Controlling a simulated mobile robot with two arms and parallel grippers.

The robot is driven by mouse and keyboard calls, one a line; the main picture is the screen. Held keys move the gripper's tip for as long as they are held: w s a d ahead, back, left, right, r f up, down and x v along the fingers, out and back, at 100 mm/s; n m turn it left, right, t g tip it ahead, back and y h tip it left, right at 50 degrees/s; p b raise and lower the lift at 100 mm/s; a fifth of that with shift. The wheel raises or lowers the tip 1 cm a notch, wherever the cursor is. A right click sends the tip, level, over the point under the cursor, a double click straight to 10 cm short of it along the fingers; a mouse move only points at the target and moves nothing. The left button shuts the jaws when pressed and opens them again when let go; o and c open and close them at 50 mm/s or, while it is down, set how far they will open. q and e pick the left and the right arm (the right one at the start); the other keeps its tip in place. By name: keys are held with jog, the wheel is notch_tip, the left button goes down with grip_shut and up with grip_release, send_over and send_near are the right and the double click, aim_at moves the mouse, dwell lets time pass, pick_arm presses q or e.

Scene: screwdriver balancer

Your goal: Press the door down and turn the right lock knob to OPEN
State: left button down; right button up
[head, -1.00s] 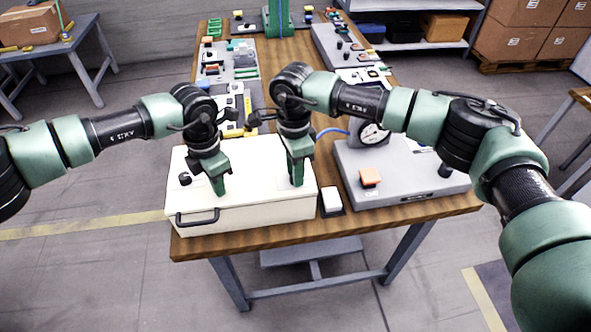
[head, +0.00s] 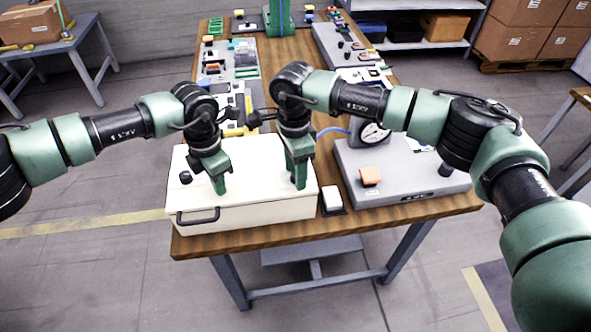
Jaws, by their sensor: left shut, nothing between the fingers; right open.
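The door is the white lid of a low white box (head: 245,210) at the table's front left, and it looks flat and closed. A dark handle (head: 198,217) is on its front face. A black knob (head: 185,177) stands on the lid's left side. My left gripper (head: 219,188) is shut and empty, its tip at or just above the middle-left of the lid. My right gripper (head: 299,183) is open, pointing down over the right side of the lid. The right lock knob is not visible; my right gripper covers that area. I cannot tell whether either gripper touches the lid.
Trays and parts fill the wooden table (head: 300,236) behind the box.

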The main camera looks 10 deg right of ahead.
pick_arm(q)
jog(key=shift+s+f, duration=0.1)
jog(key=shift+f, duration=0.1)
pick_arm(e)
notch_tip(320, 180, up, 12)
jog(key=shift+w, duration=0.25)
pick_arm(q)
jog(key=shift+r+p, duration=0.3)
jog(key=shift+r, duration=0.25)
jog(key=shift+w+r+p, duration=0.2)
jog(key=shift+r+p, duration=0.95)
jog(key=shift+r, duration=1.95)
pick_arm(e)
notch_tip(320, 180, up, 3)
jog(key=shift+w+f, duration=0.1)
jog(key=shift+f, duration=0.1)
